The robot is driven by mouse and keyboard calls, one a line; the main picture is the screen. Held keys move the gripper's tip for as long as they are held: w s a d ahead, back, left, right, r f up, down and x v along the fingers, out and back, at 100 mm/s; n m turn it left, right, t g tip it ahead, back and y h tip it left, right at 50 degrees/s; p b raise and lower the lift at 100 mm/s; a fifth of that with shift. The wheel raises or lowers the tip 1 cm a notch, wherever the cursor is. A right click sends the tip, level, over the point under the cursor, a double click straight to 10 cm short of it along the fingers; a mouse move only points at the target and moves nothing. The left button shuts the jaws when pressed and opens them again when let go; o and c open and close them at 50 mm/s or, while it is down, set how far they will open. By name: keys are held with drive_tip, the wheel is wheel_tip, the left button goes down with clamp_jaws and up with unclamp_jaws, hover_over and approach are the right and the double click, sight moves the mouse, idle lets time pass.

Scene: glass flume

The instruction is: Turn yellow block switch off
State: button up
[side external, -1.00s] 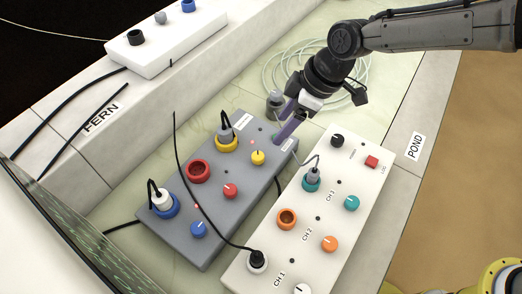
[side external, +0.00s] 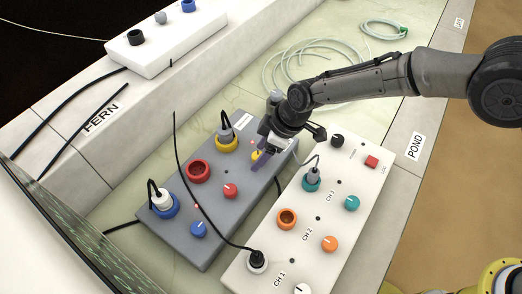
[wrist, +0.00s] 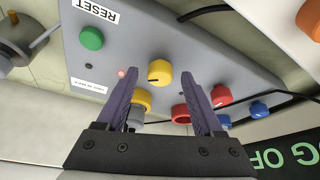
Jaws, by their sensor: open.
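The grey block (side external: 180,238) carries a yellow knob (side external: 256,155) near its far right end, partly covered by my gripper. In the wrist view the yellow knob (wrist: 160,73) has a dark pointer mark and sits between and just beyond the fingertips. My gripper (wrist: 158,80) is open, its purple fingers on either side of the knob's line; contact is not visible. In the side view my gripper (side external: 263,160) is over the knob. A small red light (wrist: 121,73) is lit beside it. A yellow socket (side external: 227,144) holds a grey plug.
A red knob (side external: 230,191), red socket (side external: 198,171) and blue knob (side external: 199,229) share the grey block. A green button (wrist: 91,38) is near the RESET label. A white block (side external: 322,217) with knobs and plugs stands to the right. A black cable (side external: 184,185) crosses the grey block.

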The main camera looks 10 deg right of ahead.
drive_tip(key=shift+c, duration=0.3)
clamp_jaws()
drive_tip(key=shift+n, duration=0.4)
drive_tip(key=n+g, duration=0.1)
drive_tip(key=n, duration=0.1)
drive_tip(key=n+g, duration=0.1)
drive_tip(key=n, duration=0.1)
drive_tip(key=shift+w+d+n+y, duration=0.1)
drive_tip(key=shift+w+n+y, duration=0.1)
drive_tip(key=shift+n+y, duration=0.15)
drive_tip(key=n+g, duration=0.2)
drive_tip(key=n, duration=0.3)
drive_tip(key=shift+w, duration=0.1)
drive_tip(key=shift+h, duration=0.45)
drive_tip(key=shift+o, duration=0.3)
unclamp_jaws()
